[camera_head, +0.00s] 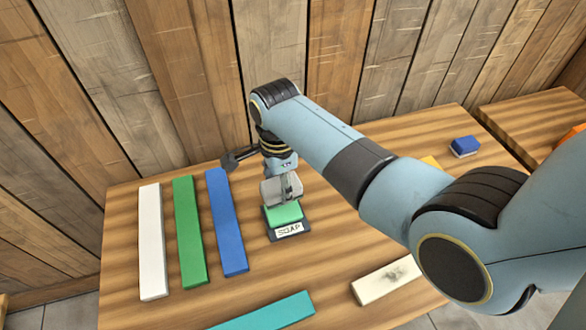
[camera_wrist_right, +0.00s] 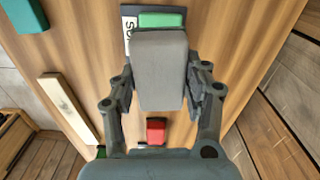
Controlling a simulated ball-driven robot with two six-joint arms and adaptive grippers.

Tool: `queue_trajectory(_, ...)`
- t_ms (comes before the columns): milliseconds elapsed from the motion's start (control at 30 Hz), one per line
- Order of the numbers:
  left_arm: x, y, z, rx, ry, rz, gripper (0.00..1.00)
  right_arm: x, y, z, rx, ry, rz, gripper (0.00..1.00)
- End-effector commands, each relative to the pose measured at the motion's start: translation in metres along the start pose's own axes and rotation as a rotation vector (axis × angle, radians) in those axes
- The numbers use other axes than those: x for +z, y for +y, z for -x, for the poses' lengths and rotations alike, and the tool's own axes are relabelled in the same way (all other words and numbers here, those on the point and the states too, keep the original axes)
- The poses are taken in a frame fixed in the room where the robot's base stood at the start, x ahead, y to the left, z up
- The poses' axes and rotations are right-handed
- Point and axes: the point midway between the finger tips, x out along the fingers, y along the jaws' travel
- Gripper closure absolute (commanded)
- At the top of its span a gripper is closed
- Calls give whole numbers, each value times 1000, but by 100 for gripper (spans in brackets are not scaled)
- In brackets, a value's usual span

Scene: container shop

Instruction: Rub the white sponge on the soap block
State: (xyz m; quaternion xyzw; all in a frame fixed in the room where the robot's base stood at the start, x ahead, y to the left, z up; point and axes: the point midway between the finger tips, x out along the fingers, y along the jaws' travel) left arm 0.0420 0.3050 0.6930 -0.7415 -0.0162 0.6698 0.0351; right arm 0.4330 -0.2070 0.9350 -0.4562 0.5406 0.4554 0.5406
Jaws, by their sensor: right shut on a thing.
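My right gripper (camera_head: 285,186) is shut on the white sponge (camera_head: 270,192), which looks pale grey. The wrist view shows the sponge (camera_wrist_right: 160,70) between the two fingers (camera_wrist_right: 162,88). The soap block (camera_head: 285,213) is green and sits in a dark holder (camera_head: 275,237) with a white SOAP label. The sponge is at the soap's far side in the head view and covers part of it. In the wrist view the soap (camera_wrist_right: 162,19) shows just past the sponge's end. I cannot tell whether they touch. My left gripper is not in view.
White (camera_head: 151,240), green (camera_head: 188,232) and blue (camera_head: 226,222) planks lie left of the soap. A teal plank (camera_head: 268,312) and a smudged cream plank (camera_head: 386,280) lie in front. A blue block (camera_head: 464,146) is at the right. A plank wall stands behind the table.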

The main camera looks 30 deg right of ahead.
Motion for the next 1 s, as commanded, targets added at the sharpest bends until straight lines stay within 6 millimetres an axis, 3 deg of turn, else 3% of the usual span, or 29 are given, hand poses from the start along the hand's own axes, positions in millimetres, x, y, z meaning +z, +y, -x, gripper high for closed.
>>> queue_trajectory(167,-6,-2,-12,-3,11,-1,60,-1,0,-15,2,1,0,78)
queue_trajectory(533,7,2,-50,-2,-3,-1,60,-1,1,-55,1,0,0,78)
queue_trajectory(1000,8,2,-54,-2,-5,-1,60,-1,1,-58,1,0,0,78)
